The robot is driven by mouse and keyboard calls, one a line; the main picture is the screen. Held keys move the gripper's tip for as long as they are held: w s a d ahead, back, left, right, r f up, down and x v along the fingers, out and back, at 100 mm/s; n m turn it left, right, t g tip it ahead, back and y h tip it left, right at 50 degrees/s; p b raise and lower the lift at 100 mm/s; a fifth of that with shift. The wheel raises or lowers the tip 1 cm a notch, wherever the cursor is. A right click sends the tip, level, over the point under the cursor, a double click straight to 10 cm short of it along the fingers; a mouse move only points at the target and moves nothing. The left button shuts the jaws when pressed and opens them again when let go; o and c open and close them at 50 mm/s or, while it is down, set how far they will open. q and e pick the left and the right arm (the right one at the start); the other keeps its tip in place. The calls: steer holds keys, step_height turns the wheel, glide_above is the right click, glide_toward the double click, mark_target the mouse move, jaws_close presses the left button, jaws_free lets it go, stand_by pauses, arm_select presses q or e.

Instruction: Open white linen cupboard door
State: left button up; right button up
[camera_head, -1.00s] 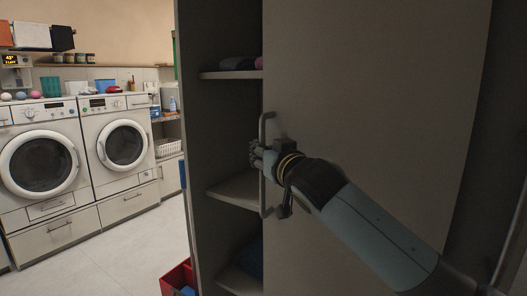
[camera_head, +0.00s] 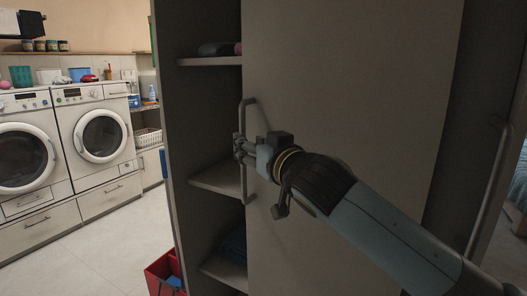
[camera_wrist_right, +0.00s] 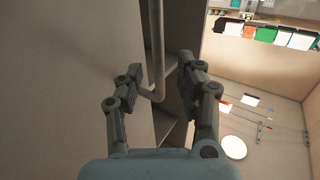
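The cupboard door (camera_head: 350,100), a grey-white panel in shade, stands ajar. Its free edge is on the left, and shelves (camera_head: 208,62) show in the gap beside it. A vertical bar handle (camera_head: 246,110) is fixed near that edge and also shows in the right wrist view (camera_wrist_right: 156,40). My right gripper (camera_head: 240,150) is at the middle of the handle. In the right wrist view its fingers (camera_wrist_right: 161,75) are apart on either side of the bar, with gaps visible, so it is around the handle but not clamped. My left gripper is out of view.
Another vertical handle (camera_head: 488,190) is at the right. A red crate (camera_head: 160,275) stands on the floor by the cupboard's left side. Two washing machines (camera_head: 98,135) are at the far left. Open floor (camera_head: 110,245) lies between them and the cupboard.

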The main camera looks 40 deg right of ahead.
steer(key=s+a, duration=0.1)
steer(key=s, duration=0.5)
steer(key=shift+s+a, duration=0.15)
steer(key=shift+f, duration=0.1)
step_height(320, 180, down, 24)
steer(key=s+d+m+g, duration=0.1)
steer(key=s+d+g, duration=0.15)
steer(key=g, duration=0.25)
steer(key=s+f+g, duration=0.2)
steer(key=s+f, duration=0.2)
steer(key=f, duration=0.6)
steer(key=s+f+g, duration=0.3)
steer(key=s+f, duration=0.2)
steer(key=f, duration=0.4)
steer(key=s+a+f+n+g+y, duration=0.1)
steer(key=s+f+g, duration=0.1)
steer(key=s+f, duration=0.4)
steer(key=s+a+f+n+g, duration=0.1)
steer(key=s+f, duration=0.6)
steer(key=s, duration=0.8)
steer(key=s+a+f+n+g+y, duration=0.1)
steer(key=s+a+f+g, duration=0.2)
steer(key=s+f, duration=0.4)
steer(key=s, duration=0.4)
steer(key=shift+s+a+f+n+g+y+b, duration=0.15)
steer(key=shift+n+g+y+b, duration=0.15)
steer(key=shift+g+b, duration=0.1)
